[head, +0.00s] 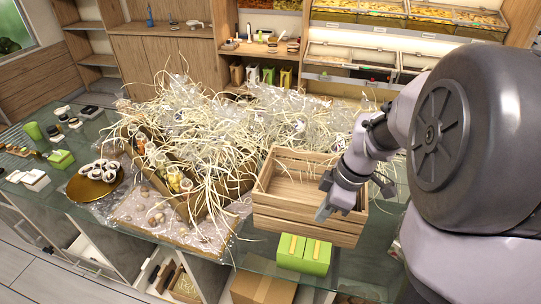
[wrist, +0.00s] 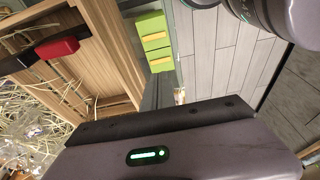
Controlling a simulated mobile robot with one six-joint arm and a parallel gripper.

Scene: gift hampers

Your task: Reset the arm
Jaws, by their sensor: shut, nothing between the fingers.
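My gripper (head: 326,212) hangs over the front right part of an open wooden crate (head: 303,222) in the head view. It is shut and holds nothing. The arm reaches in from the right. In the wrist view the crate (wrist: 125,70) fills the upper left, with a few pale straw strands inside. A dark part with a red end (wrist: 57,48) shows over the crate there.
Two green boxes (head: 303,252) stand in front of the crate. Straw-filled hampers (head: 185,165) crowd its left. A gold plate (head: 95,187) of small jars stands further left on the glass table. Shelves (head: 160,50) line the back.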

